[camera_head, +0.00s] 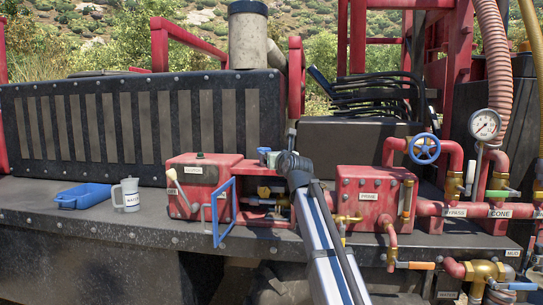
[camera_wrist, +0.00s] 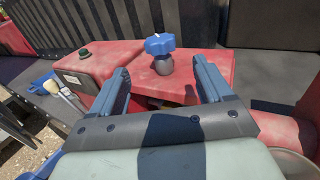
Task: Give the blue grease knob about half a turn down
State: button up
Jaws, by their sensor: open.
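The blue grease knob (camera_wrist: 160,44) is a lobed star-shaped knob on a short dark stem, standing upright on top of a red housing (camera_wrist: 178,88). In the head view the knob (camera_head: 264,150) shows small, just left of the end of my arm. My gripper (camera_wrist: 161,65) is open, with one blue-grey finger to each side of the knob's line. In the wrist view the knob lies beyond the fingertips, between them in the picture, and nothing is held. In the head view my gripper (camera_head: 288,158) is dark and its fingers are partly hidden.
A red box labelled ELLIPTIC or similar (camera_head: 200,170) stands left, with a blue frame handle (camera_head: 222,212) before it. A red PRIME box (camera_head: 365,200), pipes, a blue handwheel (camera_head: 424,149) and gauge (camera_head: 485,125) stand right. A blue tray (camera_head: 84,196) and mug (camera_head: 130,195) sit left.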

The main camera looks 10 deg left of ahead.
jog(key=w+d+f+m+g, duration=0.1)
jog(key=w+d+f+m, duration=0.1)
jog(key=w+d, duration=0.85)
jog(key=shift+s+a+r+n+g+y, duration=0.9)
jog(key=shift+s+a+n+g+y, duration=1.8)
jog(key=shift+a+n+y, duration=1)
jog(key=shift+n+h, duration=0.3)
jog(key=x, duration=1.2)
jog(key=shift+w, duration=0.1)
